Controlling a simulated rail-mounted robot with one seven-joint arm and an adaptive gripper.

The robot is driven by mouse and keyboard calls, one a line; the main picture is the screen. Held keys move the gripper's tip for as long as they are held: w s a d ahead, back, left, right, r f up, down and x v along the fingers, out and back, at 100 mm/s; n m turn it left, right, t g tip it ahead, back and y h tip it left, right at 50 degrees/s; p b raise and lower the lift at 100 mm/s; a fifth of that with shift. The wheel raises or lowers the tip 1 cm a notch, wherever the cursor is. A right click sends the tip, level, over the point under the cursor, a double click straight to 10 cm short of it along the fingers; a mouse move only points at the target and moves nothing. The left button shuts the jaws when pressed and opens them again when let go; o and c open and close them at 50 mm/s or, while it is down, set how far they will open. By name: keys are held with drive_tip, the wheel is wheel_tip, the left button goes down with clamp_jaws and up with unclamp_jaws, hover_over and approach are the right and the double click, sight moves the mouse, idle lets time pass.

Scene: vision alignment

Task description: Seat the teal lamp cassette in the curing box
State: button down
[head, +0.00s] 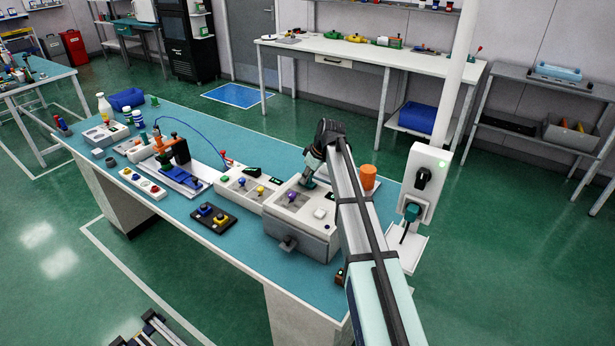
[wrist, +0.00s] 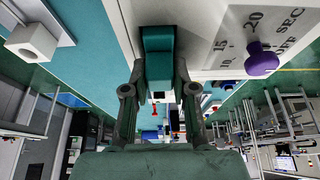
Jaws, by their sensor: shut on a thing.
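The teal lamp cassette (wrist: 158,58) is between the two fingers of my gripper (wrist: 158,92) in the wrist view, and the fingers are shut on it. The curing box (head: 318,243) is the grey box with a pale top near the right end of the bench. Its purple knob (wrist: 262,60) and printed seconds dial show in the wrist view, right of the cassette. In the head view my gripper (head: 309,182) is over the back of the box top, and the cassette is hardly visible. I cannot tell whether the cassette touches the box.
A control panel with coloured knobs (head: 245,186) stands left of the box. A dark tray (head: 208,217) with blue and yellow parts lies in front. An orange cylinder (head: 367,177) stands behind my arm. A white post unit (head: 424,180) rises at the right. Bare teal bench lies at front left.

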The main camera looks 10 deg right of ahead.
drive_tip(key=shift+f, duration=0.3)
idle(0.5)
drive_tip(key=shift+c, duration=2.2)
unclamp_jaws()
drive_tip(key=shift+r, duration=0.1)
drive_tip(key=shift+r+p, duration=1.35)
drive_tip(key=shift+r, duration=2.1)
drive_tip(key=shift+f, duration=0.1)
